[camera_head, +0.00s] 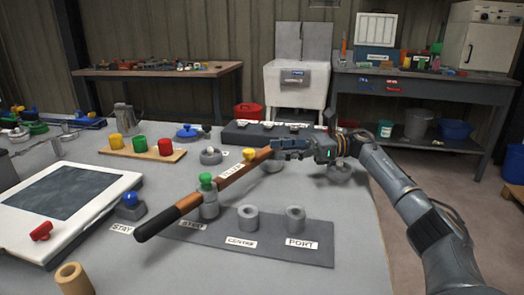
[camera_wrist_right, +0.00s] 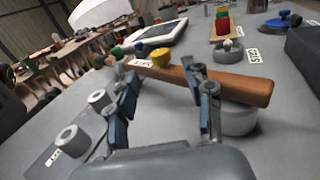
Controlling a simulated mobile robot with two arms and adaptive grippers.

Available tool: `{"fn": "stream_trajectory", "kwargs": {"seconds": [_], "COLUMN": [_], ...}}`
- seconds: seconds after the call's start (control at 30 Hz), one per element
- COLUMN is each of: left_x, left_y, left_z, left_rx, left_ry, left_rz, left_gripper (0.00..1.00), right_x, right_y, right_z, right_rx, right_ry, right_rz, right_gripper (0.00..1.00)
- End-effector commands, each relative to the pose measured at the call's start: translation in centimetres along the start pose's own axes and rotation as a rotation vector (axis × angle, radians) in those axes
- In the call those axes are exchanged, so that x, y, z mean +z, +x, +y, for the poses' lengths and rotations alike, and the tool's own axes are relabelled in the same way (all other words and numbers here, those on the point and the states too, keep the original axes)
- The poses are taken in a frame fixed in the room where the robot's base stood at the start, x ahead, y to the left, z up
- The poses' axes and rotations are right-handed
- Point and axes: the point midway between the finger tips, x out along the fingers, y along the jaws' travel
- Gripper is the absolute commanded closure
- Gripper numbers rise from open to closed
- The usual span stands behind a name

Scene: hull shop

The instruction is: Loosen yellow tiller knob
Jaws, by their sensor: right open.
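The tiller (camera_head: 232,180) is a long wooden bar with a black grip at its lower left end. The yellow knob (camera_head: 248,151) sits on top of the bar, toward its far end. A green knob (camera_head: 206,180) stands on it nearer the grip. My right gripper (camera_head: 277,149) is open at the far end of the bar, just right of the yellow knob and apart from it. In the right wrist view, the yellow knob (camera_wrist_right: 161,56) appears between the two spread fingers, beyond their tips. The bar (camera_wrist_right: 235,88) passes behind the right finger. My left gripper is not in view.
A dark plate (camera_head: 275,238) with grey sockets labelled CENTRE and PORT lies below the tiller. A blue knob (camera_head: 130,200) and a white-framed hatch (camera_head: 60,200) are at left. Coloured cups (camera_head: 140,145) stand on a board behind. A dark block (camera_head: 270,133) lies beyond the gripper.

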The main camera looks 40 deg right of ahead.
Motion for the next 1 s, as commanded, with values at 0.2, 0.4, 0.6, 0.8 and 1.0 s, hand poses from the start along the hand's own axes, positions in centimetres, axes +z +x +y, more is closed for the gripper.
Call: {"fn": "stream_trajectory", "kwargs": {"seconds": [0.2, 0.4, 0.6, 0.8, 1.0], "left_x": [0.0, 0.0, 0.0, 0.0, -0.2], "left_y": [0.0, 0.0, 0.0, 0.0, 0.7], "left_z": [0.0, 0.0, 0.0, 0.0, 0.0], "left_rx": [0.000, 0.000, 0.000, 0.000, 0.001], "left_ry": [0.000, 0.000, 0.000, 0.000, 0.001], "left_rz": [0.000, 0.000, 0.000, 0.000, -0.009], "left_gripper": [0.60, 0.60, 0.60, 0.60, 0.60], "right_x": [0.0, 0.0, 0.0, 0.0, 1.0], "right_y": [-2.8, -3.3, -3.3, -3.3, -3.3], "right_z": [-0.1, 0.0, 0.0, 0.0, 0.0], "right_rx": [-0.002, 0.000, 0.000, 0.000, 0.000], "right_ry": [0.001, 0.000, 0.000, 0.000, 0.000], "right_rz": [-0.001, -0.001, -0.001, -0.001, -0.001], "right_gripper": [0.49, 0.49, 0.49, 0.49, 0.49]}}
